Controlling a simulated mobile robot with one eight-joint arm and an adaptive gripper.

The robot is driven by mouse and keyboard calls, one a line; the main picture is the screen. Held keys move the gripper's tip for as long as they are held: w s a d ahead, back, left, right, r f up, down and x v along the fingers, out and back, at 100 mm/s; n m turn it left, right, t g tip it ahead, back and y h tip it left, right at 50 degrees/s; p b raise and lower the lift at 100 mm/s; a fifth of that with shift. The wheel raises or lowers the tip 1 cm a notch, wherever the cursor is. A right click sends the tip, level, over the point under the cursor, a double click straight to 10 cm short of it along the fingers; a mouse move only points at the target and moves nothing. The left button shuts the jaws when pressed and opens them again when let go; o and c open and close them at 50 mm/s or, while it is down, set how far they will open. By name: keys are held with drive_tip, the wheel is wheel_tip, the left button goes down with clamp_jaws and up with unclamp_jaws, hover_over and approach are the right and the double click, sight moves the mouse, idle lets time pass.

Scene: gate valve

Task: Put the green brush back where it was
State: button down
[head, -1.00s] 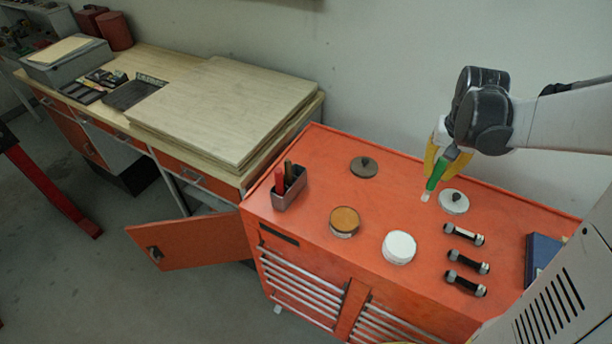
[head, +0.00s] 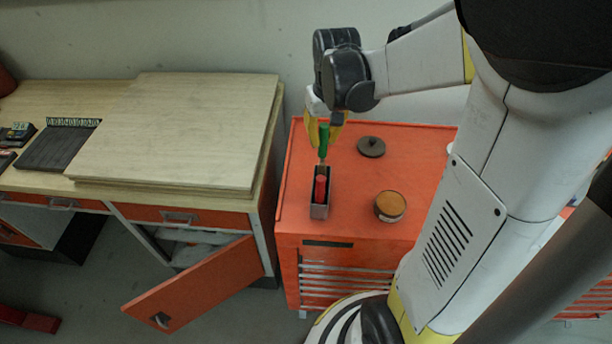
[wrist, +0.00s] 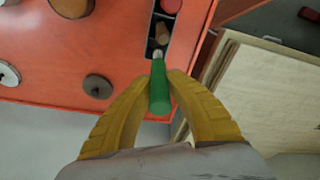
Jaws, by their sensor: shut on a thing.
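The green brush (head: 323,140) is in my gripper (head: 323,123), handle up and pale tip down. In the wrist view its green handle (wrist: 159,92) lies between the two yellow fingers of my gripper (wrist: 160,80). The grey holder (head: 319,211) stands on the orange cabinet with a red-handled tool (head: 320,188) in it. The wrist view also shows a brown handle (wrist: 163,33) in the holder. The brush tip appears over the holder's far end, by a dark empty part of its opening. I cannot tell whether the tip is inside.
On the orange cabinet (head: 415,165), a dark knobbed disc (head: 371,147) and a brown-topped tin (head: 389,206) stand right of the holder. The workbench with stacked boards (head: 175,130) is at left. An orange cabinet door (head: 195,285) hangs open below it.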

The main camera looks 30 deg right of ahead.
sight(324, 151)
drive_tip(key=f, duration=0.3)
drive_tip(key=f+b, duration=0.1)
drive_tip(key=shift+d+f, duration=0.3)
drive_tip(key=shift+f, duration=0.05)
drive_tip(key=shift+a+f+b, duration=0.1)
drive_tip(key=shift+f+b, duration=0.25)
drive_tip(key=shift+f, duration=1.6)
drive_tip(key=shift+s, duration=0.1)
drive_tip(key=shift+f, duration=0.1)
drive_tip(key=c, duration=1.4)
unclamp_jaws()
drive_tip(key=shift+c, duration=0.2)
